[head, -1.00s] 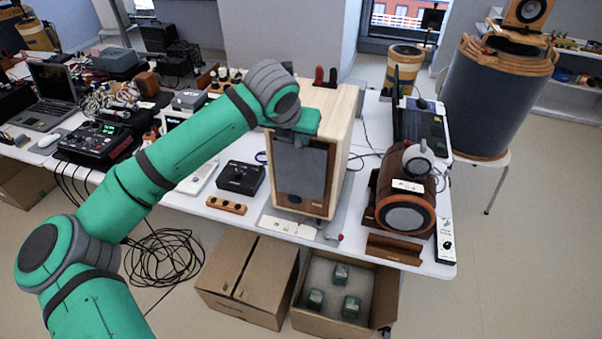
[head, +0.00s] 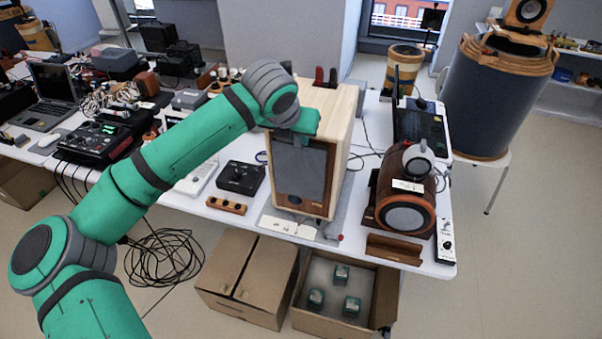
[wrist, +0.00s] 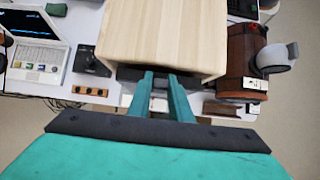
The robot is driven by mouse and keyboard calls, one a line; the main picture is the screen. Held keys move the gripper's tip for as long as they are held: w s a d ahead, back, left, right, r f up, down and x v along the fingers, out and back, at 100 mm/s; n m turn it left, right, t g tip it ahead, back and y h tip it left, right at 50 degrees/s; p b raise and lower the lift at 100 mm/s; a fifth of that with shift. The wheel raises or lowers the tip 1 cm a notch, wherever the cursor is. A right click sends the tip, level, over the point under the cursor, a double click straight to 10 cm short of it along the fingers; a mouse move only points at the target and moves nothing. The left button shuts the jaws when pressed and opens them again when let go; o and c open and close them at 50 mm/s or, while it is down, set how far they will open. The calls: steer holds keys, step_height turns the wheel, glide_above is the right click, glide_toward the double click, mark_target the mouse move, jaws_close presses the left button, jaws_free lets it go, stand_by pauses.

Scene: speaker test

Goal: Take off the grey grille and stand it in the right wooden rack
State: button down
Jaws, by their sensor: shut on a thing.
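The grey grille (head: 300,168) is an upright dark panel at the front of the pale wooden speaker cabinet (head: 342,112). My gripper (wrist: 160,82) is shut on the grille's top edge, which shows as a dark strip (wrist: 130,74) along the cabinet's front edge in the wrist view. I cannot tell whether there is a gap between grille and cabinet. The right wooden rack (head: 394,250) is a low brown holder at the table's front right, in front of a round brown speaker. It looks empty. It also shows in the wrist view (wrist: 228,109).
The round brown speaker (head: 404,196) stands right of the cabinet, close behind the rack. A small wooden block with knobs or holes (head: 227,205) and a black box (head: 240,178) lie to the left. A white strip (head: 287,226) lies in front of the cabinet. Open cardboard box (head: 378,318) below.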

steer(key=s+a, duration=0.2)
steer(key=s, duration=0.4)
stand_by(1.6)
stand_by(1.1)
